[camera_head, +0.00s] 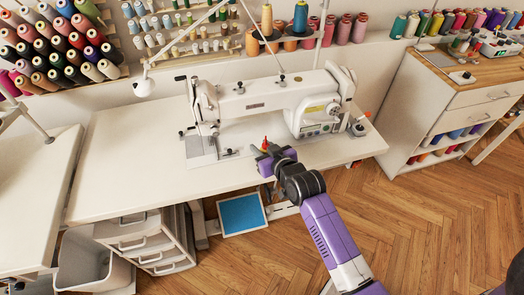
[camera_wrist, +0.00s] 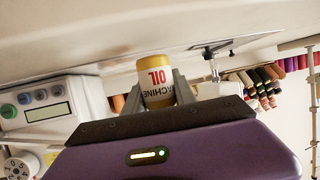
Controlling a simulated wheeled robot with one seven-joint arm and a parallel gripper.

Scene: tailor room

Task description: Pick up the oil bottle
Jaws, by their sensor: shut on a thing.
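The oil bottle (camera_wrist: 156,82) has a white label with red and dark lettering and yellow bands. In the wrist view it sits between the two fingers of my gripper (camera_wrist: 158,97), which is shut on it. In the head view my gripper (camera_head: 267,158) is over the front edge of the white sewing table (camera_head: 130,150), and the red tip of the oil bottle (camera_head: 265,143) shows above it. The lower part of the bottle is hidden by my gripper. I cannot tell whether the bottle touches the table.
A white sewing machine (camera_head: 270,100) stands on the table just behind my gripper. Thread racks (camera_head: 65,45) hang on the wall. A drawer unit (camera_head: 145,240) and a bin (camera_head: 85,262) stand below the table. The wooden floor (camera_head: 430,215) at the right is clear.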

